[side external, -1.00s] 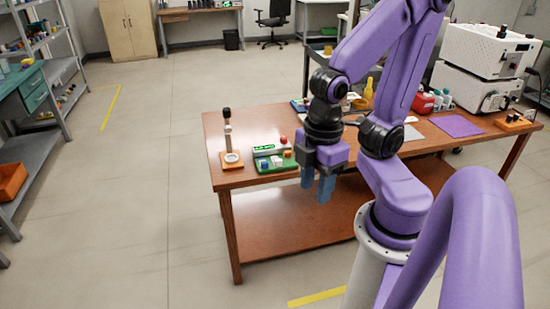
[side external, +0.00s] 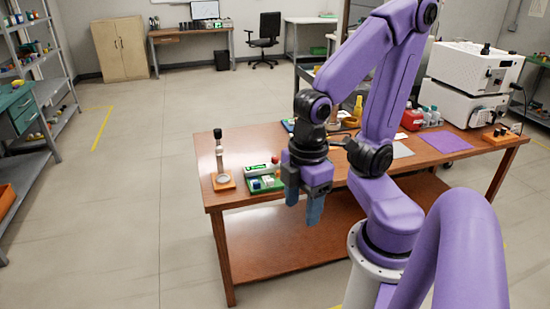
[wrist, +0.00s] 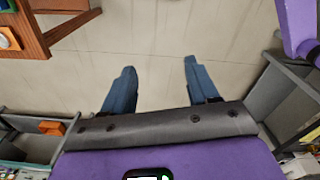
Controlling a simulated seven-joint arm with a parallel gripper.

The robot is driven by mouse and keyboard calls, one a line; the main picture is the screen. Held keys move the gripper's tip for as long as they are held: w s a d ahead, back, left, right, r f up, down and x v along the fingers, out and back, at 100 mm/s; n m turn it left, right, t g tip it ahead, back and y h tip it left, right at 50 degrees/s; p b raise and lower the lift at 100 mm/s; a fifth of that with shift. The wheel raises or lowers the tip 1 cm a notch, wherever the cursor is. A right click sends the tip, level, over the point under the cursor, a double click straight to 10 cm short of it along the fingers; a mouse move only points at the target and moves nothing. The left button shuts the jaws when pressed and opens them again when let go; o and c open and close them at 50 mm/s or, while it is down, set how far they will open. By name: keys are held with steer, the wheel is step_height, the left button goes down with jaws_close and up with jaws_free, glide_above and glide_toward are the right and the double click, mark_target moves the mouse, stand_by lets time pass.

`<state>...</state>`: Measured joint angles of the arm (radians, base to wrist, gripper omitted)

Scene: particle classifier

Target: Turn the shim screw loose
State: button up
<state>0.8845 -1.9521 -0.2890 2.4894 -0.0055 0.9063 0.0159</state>
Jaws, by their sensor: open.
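I cannot make out the shim screw in either view. A small upright stand with a black top (side external: 218,140) and an orange base (side external: 223,181) is at the table's left end. My gripper (side external: 303,208) hangs in front of the table's near edge in the side view, pointing down. In the wrist view its two blue fingers (wrist: 159,68) are spread apart, with only bare floor visible between them. It is open and empty, apart from the stand.
White stacked instruments (side external: 470,82), a purple mat (side external: 441,142) and bottles occupy the table's right. Open floor (side external: 130,225) lies left of the table. An orange bin (wrist: 52,128) shows in the wrist view.

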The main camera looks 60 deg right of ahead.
steer(key=w+d+f+m+t+h, duration=0.1)
steer(key=w+d+m, duration=0.35)
steer(key=w, duration=0.75)
steer(key=w+d+m+t, duration=0.1)
steer(key=w+m, duration=0.6)
steer(key=w, duration=0.5)
steer(key=m+h, duration=0.4)
steer(key=m, duration=1.1)
glide_above(275, 158)
steer(key=s+a, duration=0.2)
steer(key=a, duration=0.4)
step_height(275, 158, down, 7)
steer(key=shift+g, duration=0.4)
steer(key=x, duration=1.7)
steer(key=shift+a+f, duration=0.2)
steer(key=shift+a, duration=0.15)
steer(key=c, duration=1)
